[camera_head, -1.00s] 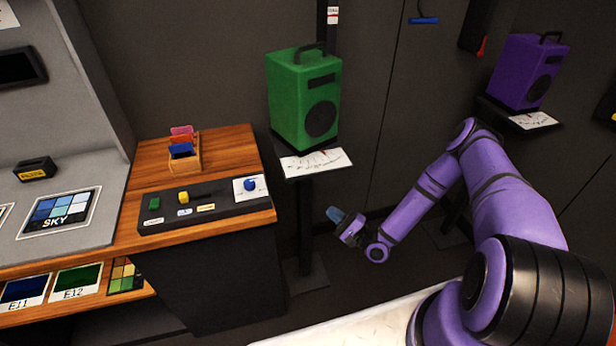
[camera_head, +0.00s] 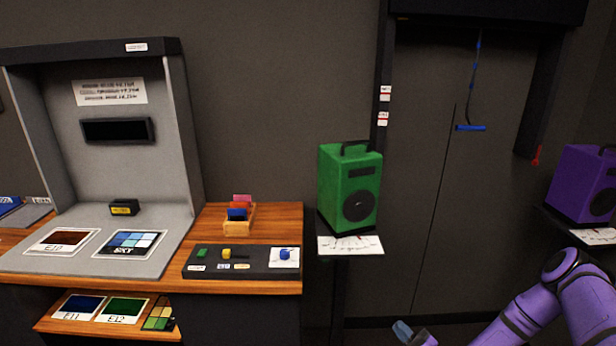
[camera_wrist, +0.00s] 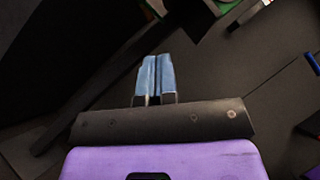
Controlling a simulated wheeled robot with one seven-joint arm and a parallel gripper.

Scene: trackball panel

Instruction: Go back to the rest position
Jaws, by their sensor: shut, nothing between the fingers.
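My gripper (camera_wrist: 154,78) shows in the wrist view with its two blue-grey fingers side by side and touching, with nothing between them. In the head view my gripper (camera_head: 402,330) is at the bottom edge, right of the wooden desk and below the green speaker, and mostly cut off. The trackball panel (camera_head: 240,262) is a dark board on the wooden desk. It carries a green button, a yellow button and a blue ball (camera_head: 285,254) on a white plate. My gripper is apart from the panel.
A green speaker (camera_head: 348,187) stands on a post stand with a white dial card (camera_head: 350,245). A purple speaker (camera_head: 584,183) is at the right. A grey viewing booth (camera_head: 180,150) is at the left. A blue pull handle (camera_head: 471,128) hangs before the dark wall.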

